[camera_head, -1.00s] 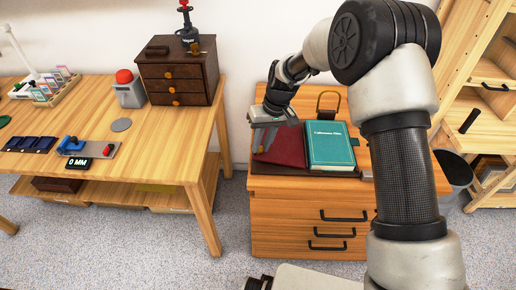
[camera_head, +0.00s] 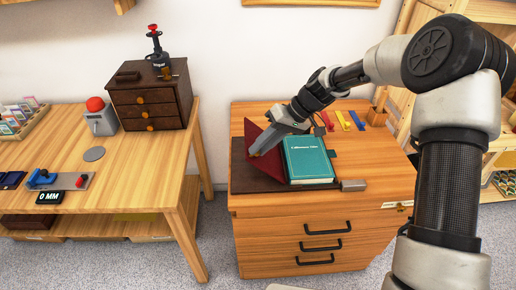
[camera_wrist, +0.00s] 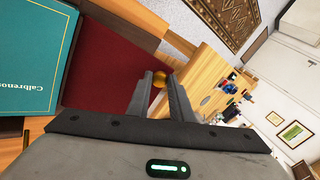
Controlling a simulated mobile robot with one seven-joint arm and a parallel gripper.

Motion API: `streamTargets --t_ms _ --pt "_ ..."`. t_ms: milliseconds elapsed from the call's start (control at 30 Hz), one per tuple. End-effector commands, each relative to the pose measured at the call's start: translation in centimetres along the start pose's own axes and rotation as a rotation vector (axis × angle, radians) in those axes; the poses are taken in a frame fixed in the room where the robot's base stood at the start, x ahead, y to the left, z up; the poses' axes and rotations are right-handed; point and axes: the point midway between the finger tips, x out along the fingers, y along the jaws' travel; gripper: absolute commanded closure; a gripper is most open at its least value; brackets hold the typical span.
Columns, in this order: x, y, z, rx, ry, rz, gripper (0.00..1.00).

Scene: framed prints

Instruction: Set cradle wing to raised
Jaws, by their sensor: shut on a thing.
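The dark red cradle wing (camera_head: 257,133) stands tilted up at the left of a teal book (camera_head: 308,160) on the wooden drawer cabinet. In the wrist view the red wing (camera_wrist: 110,72) fills the space beside the book (camera_wrist: 32,60). A brass knob (camera_wrist: 160,77) shows between the fingertips of my gripper (camera_wrist: 160,84). I cannot tell the wing's exact angle.
A dark base mat (camera_head: 240,178) lies under the book. A small grey block (camera_head: 353,185) sits at its right front. Several coloured items (camera_head: 343,120) lie at the cabinet's back right. A work table (camera_head: 130,185) with a dark drawer box (camera_head: 150,100) stands to the left, across a gap.

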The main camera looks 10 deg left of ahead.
Motion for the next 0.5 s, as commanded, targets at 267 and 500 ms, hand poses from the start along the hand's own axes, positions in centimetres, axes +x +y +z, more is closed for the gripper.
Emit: streamTargets --t_ms 267,500 --pt "-0.09 0.7 0.39 0.004 -0.005 0.009 1.0" --pt "-0.04 0.76 0.45 0.006 -0.006 0.01 0.61"
